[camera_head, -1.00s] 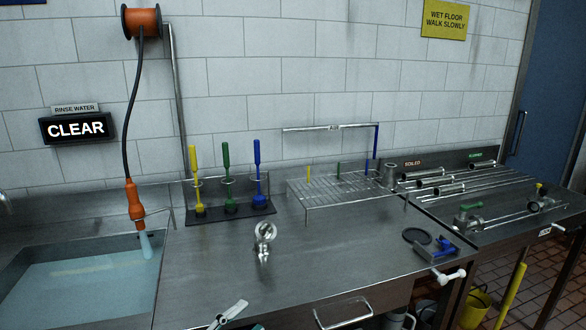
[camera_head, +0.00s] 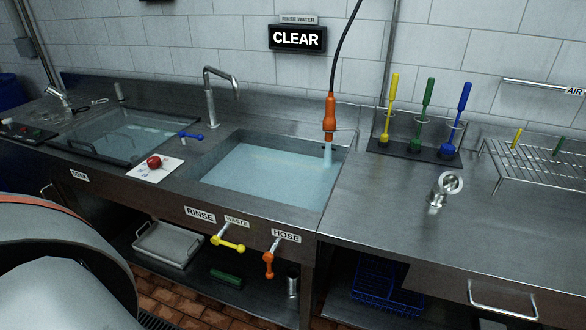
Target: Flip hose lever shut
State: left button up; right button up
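The orange hose lever (camera_head: 269,263) is on the sink's front panel, just under the HOSE label (camera_head: 286,236). Its handle hangs downward from its stem. The orange hose nozzle (camera_head: 329,117) hangs from a black hose over the right side of the rinse sink (camera_head: 262,180). A pale blue stream (camera_head: 327,155) comes from its tip into the water. Neither gripper is in view. A large grey rounded arm part of mine fills the lower left corner, well left of the lever.
A yellow waste lever (camera_head: 230,243) sits close left of the orange one, its handle pointing sideways. A red button (camera_head: 154,162) and a blue lever (camera_head: 190,135) are left of the sink. Below are a shelf with a tray (camera_head: 168,244) and a blue basket (camera_head: 372,284).

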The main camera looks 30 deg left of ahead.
aim_at(269, 258)
jog(key=u, duration=1.3)
